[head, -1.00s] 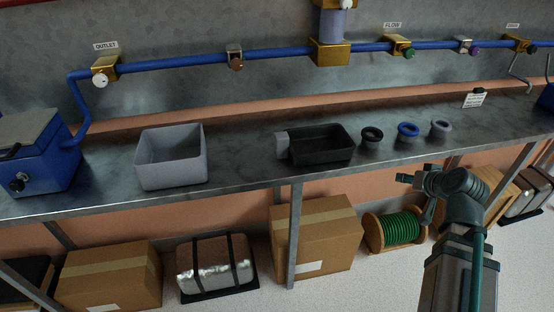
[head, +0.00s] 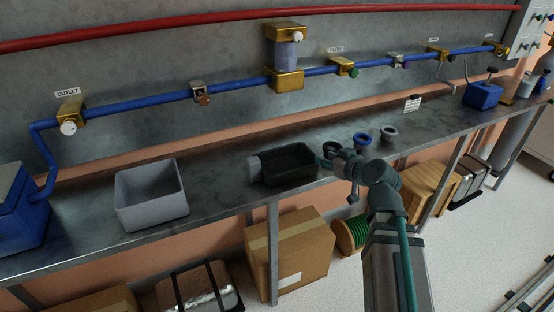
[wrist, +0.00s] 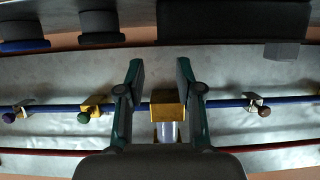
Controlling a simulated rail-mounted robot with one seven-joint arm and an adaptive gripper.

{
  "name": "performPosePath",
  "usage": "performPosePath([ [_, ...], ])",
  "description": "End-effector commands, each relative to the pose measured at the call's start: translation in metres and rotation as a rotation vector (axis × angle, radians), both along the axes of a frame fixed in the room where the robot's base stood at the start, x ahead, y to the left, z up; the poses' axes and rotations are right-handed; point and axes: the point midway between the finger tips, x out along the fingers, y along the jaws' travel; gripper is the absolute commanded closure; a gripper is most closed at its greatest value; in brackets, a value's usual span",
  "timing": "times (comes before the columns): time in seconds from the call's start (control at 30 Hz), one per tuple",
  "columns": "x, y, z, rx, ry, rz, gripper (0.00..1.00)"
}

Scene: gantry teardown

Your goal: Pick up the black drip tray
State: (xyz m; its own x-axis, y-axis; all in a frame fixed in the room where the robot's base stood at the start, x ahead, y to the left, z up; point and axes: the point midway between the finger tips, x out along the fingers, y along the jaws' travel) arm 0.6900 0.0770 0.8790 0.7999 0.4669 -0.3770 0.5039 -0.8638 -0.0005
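The black drip tray (head: 293,172) is a shallow open rectangular box sitting flat on the metal bench, with a grey block (head: 254,167) at its left end. My gripper (head: 328,157) shows at the tray's right end in the head view and overlaps that end in the picture; I see no grip on the tray. In the wrist view, the two fingers (wrist: 160,85) are spread apart with nothing between them. The dark tray (wrist: 235,22) is at the top of that view, cut off by the edge, beyond the fingertips, with its grey block (wrist: 282,51) at the right.
A blue-rimmed cup (head: 362,141) and a grey cup (head: 388,133) stand right of my gripper; another cup is mostly hidden behind it. A grey bin (head: 151,198) stands left of the tray. A blue pipe (head: 240,84) with brass fittings runs along the wall behind the bench.

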Motion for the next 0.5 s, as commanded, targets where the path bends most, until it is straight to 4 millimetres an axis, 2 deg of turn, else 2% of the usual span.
performPosePath([
  [0.03,0.0010,0.0007,0.0052,0.001,0.003,0.000,0.65],
  [0.5,0.0080,0.0050,-0.0004,-0.001,0.005,-0.006,0.65],
])
